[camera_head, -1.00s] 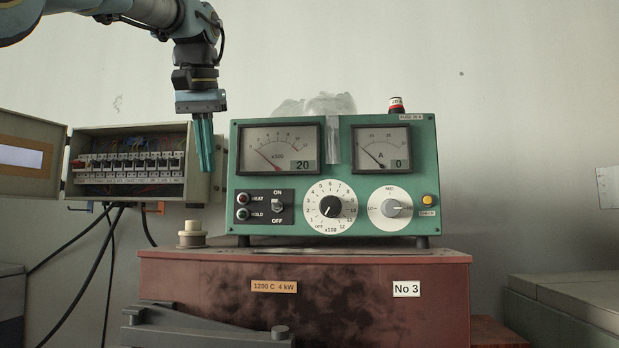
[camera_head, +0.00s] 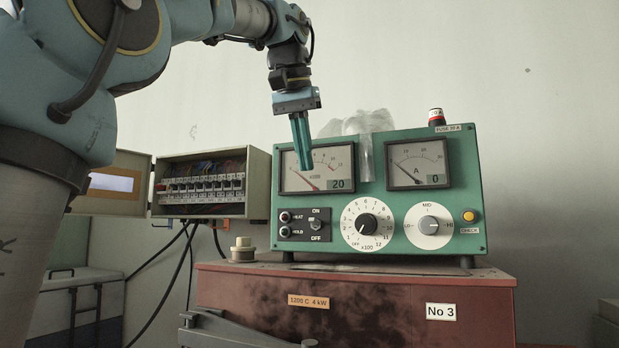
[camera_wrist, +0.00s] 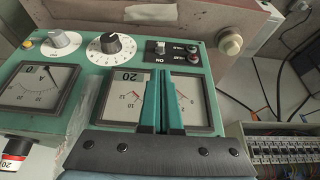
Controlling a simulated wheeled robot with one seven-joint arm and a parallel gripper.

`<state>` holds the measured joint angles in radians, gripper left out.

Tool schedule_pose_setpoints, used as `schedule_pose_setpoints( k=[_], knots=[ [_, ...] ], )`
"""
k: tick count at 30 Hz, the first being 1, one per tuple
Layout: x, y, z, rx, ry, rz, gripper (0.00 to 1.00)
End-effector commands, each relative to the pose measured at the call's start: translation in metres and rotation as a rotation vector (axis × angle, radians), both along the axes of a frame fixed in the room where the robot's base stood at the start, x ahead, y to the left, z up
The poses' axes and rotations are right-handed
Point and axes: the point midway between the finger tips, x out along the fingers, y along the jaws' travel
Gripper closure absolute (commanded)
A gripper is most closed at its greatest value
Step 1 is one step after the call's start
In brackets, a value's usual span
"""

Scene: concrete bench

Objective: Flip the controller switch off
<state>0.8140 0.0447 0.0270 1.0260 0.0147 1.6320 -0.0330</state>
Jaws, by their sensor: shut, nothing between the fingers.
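The green controller (camera_head: 380,205) stands upright on a red-brown furnace body. Its toggle switch (camera_head: 316,224) sits on a black plate at the lower left of the panel, with ON printed above and OFF below. The lever is small, and I cannot tell for sure which way it points. The switch also shows in the wrist view (camera_wrist: 160,47), upside down, beyond the fingertips. My gripper (camera_head: 307,166) is shut and empty, pointing down, in front of the left meter (camera_head: 330,165) and above the switch. It appears apart from the panel.
Right of the switch are a numbered dial (camera_head: 367,224) and a MID knob (camera_head: 429,225). A fuse cap (camera_head: 436,117) and crumpled clear plastic (camera_head: 365,140) are on top. An open breaker box (camera_head: 205,185) is at left. A pale round knob (camera_head: 242,250) stands on the furnace top.

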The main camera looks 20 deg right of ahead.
Motion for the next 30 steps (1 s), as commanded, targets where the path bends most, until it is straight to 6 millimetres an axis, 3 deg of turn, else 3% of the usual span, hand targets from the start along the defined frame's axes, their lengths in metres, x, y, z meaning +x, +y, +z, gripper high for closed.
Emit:
schedule_pose_setpoints(
  k=[9,15,30],
  knots=[
    [0.016,-0.016,-0.051,0.003,0.003,-0.001,1.00],
    [0.025,-0.023,-0.073,0.002,0.002,0.000,1.00],
    [0.028,-0.026,-0.082,-0.001,-0.001,0.000,1.00]
  ],
)
